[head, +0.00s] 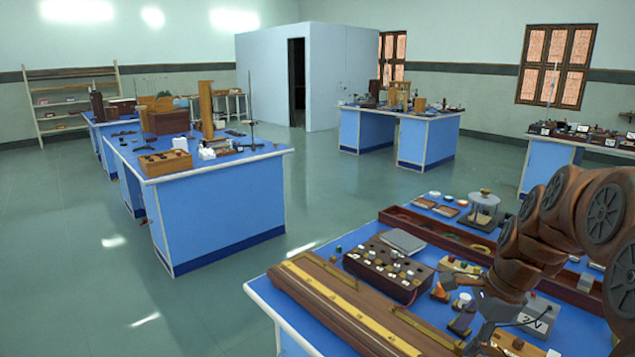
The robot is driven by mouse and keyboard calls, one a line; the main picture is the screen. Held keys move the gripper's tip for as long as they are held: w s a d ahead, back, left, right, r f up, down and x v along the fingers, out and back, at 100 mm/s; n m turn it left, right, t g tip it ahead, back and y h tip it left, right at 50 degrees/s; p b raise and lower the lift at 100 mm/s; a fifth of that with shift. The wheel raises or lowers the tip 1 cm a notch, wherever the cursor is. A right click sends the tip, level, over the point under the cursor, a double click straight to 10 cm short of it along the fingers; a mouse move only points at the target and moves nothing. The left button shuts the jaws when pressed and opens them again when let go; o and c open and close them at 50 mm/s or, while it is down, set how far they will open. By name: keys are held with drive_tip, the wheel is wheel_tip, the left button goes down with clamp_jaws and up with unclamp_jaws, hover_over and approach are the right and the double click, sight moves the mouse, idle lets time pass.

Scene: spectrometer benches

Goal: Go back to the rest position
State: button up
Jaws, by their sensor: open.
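My brown arm comes in from the right edge and bends down over the near blue bench (262,290). My gripper (482,328) is at its lower end, low over the bench's front right part, among small instruments. The jaws are open, and I see nothing held between them. The fingertips are small and partly lost against the things behind them, so I cannot tell whether they touch anything.
A long wooden board with yellow scales (345,308), a dark box with several knobs (390,266) and a grey meter (538,316) crowd the near bench. More blue benches stand at left (225,210) and back (425,142). The green floor (90,270) at left is clear.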

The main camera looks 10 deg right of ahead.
drive_tip(key=s+a+n+g+p, duration=0.2)
drive_tip(key=s+a+n, duration=0.8)
drive_tip(key=a, duration=0.2)
drive_tip(key=s+a+n+g+h+p, duration=0.1)
drive_tip(key=s+a+n+h, duration=0.1)
drive_tip(key=s+n, duration=0.8)
drive_tip(key=shift+s+a+f+g+p, duration=0.35)
drive_tip(key=shift+s+a, duration=0.45)
drive_tip(key=shift+s, duration=0.4)
